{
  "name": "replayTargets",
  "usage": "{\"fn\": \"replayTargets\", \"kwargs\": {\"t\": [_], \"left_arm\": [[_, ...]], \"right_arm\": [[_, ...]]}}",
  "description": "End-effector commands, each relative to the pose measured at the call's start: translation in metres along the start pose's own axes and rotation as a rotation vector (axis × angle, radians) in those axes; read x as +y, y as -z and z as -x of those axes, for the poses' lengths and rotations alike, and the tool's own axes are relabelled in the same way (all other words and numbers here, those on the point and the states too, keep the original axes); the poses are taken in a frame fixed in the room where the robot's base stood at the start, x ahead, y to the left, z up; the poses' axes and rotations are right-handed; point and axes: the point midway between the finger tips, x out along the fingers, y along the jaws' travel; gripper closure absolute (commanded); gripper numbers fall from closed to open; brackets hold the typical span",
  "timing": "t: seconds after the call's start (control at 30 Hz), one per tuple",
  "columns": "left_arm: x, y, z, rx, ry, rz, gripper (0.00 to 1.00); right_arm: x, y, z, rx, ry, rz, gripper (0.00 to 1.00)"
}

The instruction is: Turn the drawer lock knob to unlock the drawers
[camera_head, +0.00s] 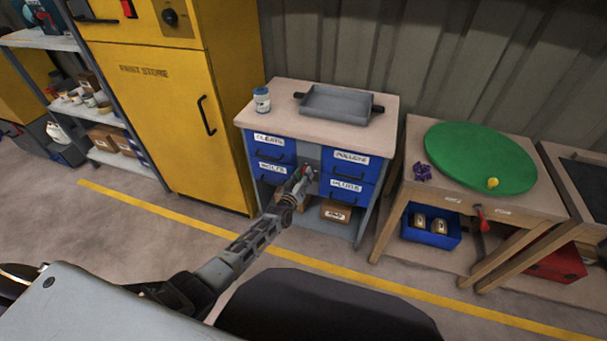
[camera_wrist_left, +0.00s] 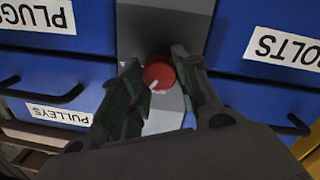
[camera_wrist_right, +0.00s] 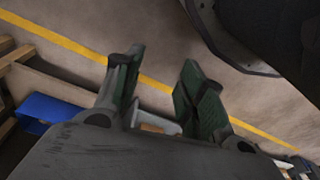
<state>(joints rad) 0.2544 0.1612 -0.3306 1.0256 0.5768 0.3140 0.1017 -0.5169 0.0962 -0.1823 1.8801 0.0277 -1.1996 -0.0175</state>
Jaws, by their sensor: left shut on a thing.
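The red lock knob (camera_wrist_left: 158,74) sits on a grey panel between blue drawers and has a pale pointer line. The fingers of my left gripper (camera_wrist_left: 163,85) close around it from both sides. In the head view my left gripper (camera_head: 301,178) reaches the middle of the drawer cabinet (camera_head: 268,119) and mostly hides the knob. The blue drawers labelled cleats, bolts, pulleys and plugs look shut. My right gripper (camera_wrist_right: 155,95) is open and empty above the floor in the right wrist view.
A grey tray (camera_head: 340,104) and a small jar (camera_head: 262,100) stand on the cabinet top. A wooden table with a green disc (camera_head: 480,157) is to the right, a yellow cabinet (camera_head: 165,110) to the left. The floor in front is clear.

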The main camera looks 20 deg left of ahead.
Motion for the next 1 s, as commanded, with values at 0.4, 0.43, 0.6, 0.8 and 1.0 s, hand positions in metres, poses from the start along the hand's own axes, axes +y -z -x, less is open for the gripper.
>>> {"fn": "replayTargets", "kwargs": {"t": [0.4, 0.43, 0.6, 0.8, 1.0], "left_arm": [[0.001, 0.000, 0.000, -0.013, 0.018, -0.244, 0.92], [0.001, 0.001, 0.000, -0.014, 0.019, -0.264, 0.92], [0.001, 0.000, 0.001, -0.020, 0.027, -0.378, 0.92], [0.001, 0.000, 0.001, -0.027, 0.038, -0.533, 0.92], [0.001, 0.000, 0.001, -0.036, 0.050, -0.712, 0.92]], "right_arm": [[0.012, -0.014, -0.045, 0.018, -0.021, -0.005, 0.60], [0.013, -0.015, -0.048, 0.019, -0.023, -0.005, 0.60], [0.018, -0.023, -0.063, 0.026, -0.030, -0.006, 0.60], [0.024, -0.032, -0.079, 0.035, -0.039, -0.008, 0.60], [0.029, -0.040, -0.091, 0.042, -0.046, -0.008, 0.60]]}}
